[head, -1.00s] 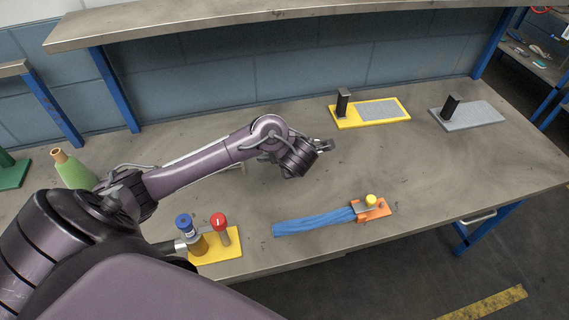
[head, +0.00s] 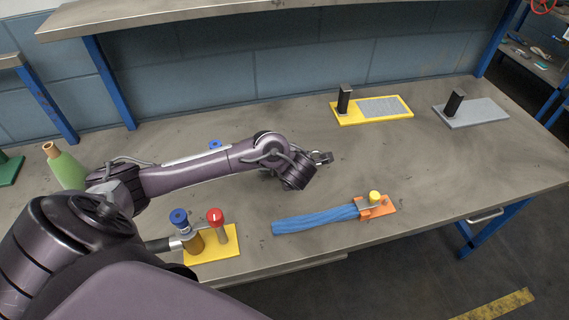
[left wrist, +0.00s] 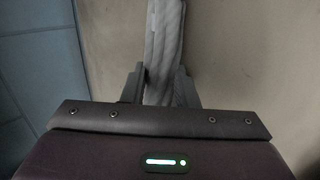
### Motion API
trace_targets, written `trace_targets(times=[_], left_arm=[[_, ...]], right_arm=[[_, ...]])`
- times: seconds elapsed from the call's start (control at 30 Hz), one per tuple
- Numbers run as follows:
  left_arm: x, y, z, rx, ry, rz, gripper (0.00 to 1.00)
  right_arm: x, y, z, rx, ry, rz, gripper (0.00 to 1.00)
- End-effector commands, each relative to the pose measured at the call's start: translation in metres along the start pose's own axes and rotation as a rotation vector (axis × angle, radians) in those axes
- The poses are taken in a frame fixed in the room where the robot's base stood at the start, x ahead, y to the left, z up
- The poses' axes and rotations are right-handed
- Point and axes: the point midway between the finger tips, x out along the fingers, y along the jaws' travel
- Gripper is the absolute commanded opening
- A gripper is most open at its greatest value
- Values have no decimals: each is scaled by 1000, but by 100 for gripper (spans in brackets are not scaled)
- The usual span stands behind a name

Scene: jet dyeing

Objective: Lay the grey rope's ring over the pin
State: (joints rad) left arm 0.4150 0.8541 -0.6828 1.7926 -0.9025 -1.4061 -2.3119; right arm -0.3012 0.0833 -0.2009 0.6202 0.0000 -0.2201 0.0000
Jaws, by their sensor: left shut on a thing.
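The grey rope (left wrist: 164,40) shows in the left wrist view as a strand running up from between my fingers; its ring cannot be made out. My left gripper (left wrist: 160,88) is shut on the rope. In the head view my left gripper (head: 326,158) is over the middle of the bench, and the rope is hidden by the arm or too small to tell. Two dark upright posts stand at the back right, one on a yellow plate (head: 344,98) and one on a grey plate (head: 455,101). Which one is the pin, I cannot tell. My right gripper is not in view.
A blue strand bundle (head: 315,219) lies at the front, joined to an orange block (head: 377,209) with a yellow knob. A yellow base (head: 222,247) with blue and red knobs stands front left. A green bottle (head: 67,171) is at left. A shelf (head: 200,20) overhangs the back.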

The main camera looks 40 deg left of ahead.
Motion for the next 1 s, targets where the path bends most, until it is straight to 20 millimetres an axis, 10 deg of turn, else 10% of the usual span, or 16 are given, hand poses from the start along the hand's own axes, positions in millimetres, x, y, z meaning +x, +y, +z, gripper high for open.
trace_targets(times=[0.27,0.3,0.47,1.0], left_arm=[[4,-4,0,0,0,1,0],[4,-4,0,0,0,0,28],[4,-5,0,1,0,-1,48],[2,-7,0,8,-1,-9,48]], right_arm=[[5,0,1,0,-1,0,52],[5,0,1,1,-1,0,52],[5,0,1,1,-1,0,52],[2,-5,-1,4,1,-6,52]])
